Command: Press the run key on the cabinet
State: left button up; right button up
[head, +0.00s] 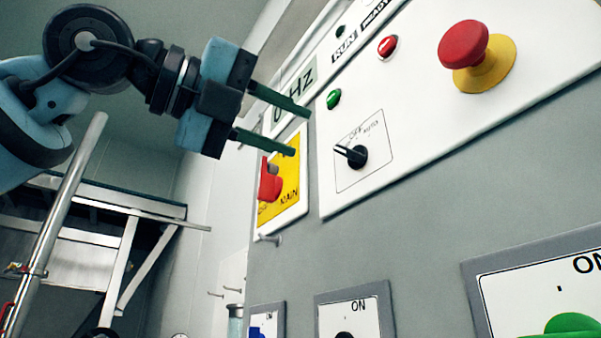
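The grey cabinet (420,225) fills the right half of the head view, seen at a tilt. Its white upper panel (430,110) carries a small round green button (333,99), which I take for the run key; no label shows directly on it. A "RUN" label (344,47) stands higher on the panel, near a dark lamp. My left gripper (301,131) reaches in from the left with its two dark green fingers apart and nothing between them. Its fingertips appear just left of and below the green button; the exact gap in depth is unclear. My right gripper is out of view.
A red button (388,46) and a red mushroom stop (470,52) on a yellow base sit right of the green button. A black selector knob (352,155) lies below it. A red main switch (270,184) on a yellow plate sits below the fingers. Metal framework stands at left.

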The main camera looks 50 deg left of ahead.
aim_at(333, 96)
jog(key=k+j, duration=0.2)
jog(key=j, duration=0.2)
jog(key=k+j, duration=0.45)
jog(key=j, duration=0.3)
